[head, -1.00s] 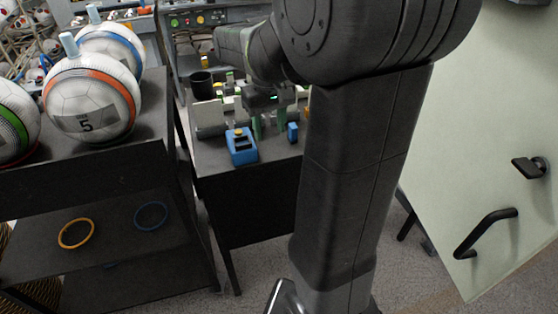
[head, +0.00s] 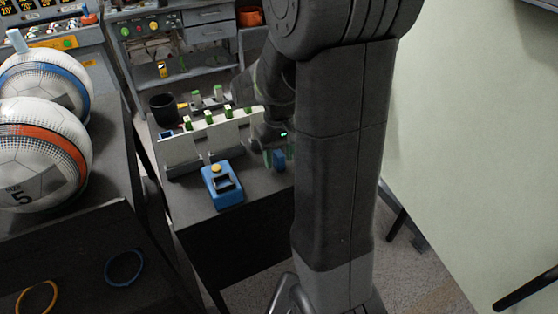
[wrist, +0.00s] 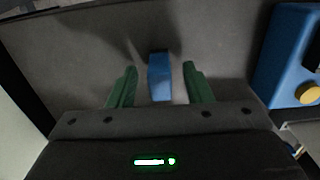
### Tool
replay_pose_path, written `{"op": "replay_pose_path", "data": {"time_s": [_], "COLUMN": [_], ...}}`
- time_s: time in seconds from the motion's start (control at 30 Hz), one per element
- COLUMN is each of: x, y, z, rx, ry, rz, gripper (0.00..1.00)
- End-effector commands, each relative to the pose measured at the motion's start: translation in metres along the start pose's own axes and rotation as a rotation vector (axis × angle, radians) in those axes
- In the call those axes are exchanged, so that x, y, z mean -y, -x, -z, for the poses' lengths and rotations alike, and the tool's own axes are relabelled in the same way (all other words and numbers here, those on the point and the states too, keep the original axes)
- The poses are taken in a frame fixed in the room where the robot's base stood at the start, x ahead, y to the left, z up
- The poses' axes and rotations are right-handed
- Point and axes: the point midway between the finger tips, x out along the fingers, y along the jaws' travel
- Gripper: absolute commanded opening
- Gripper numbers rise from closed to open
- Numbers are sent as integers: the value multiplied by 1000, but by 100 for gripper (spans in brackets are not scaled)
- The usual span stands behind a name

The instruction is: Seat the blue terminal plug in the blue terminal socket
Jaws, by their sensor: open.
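The blue terminal plug (head: 279,160) is a small blue block on the dark table, partly hidden by my gripper in the head view. In the wrist view the plug (wrist: 160,78) lies between the two green fingers of my gripper (wrist: 160,70), with a gap on each side. My gripper is open and not holding it. A blue box (head: 222,187) with a dark opening and a yellow button stands left of the plug. It also shows at the right edge of the wrist view (wrist: 284,62). I cannot tell which part is the blue terminal socket.
A pale upright rack (head: 205,140) with green pieces on top stands behind the blue box. A black cup (head: 163,108) stands at the back left. A shelf with balls (head: 40,150) is at the left. The table front beside the blue box is clear.

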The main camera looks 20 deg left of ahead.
Motion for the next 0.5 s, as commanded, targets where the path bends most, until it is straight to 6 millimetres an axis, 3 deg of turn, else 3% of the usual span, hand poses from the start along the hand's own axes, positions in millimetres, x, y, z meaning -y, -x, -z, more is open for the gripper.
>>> {"op": "replay_pose_path", "data": {"time_s": [0.07, 0.3, 0.5], "x": [0, 0, 0], "y": [0, 0, 1], "z": [0, 0, 0], "rx": [0, 0, -1], "ry": [0, 0, 0], "rz": [0, 0, 0], "gripper": [45, 0, 0]}}
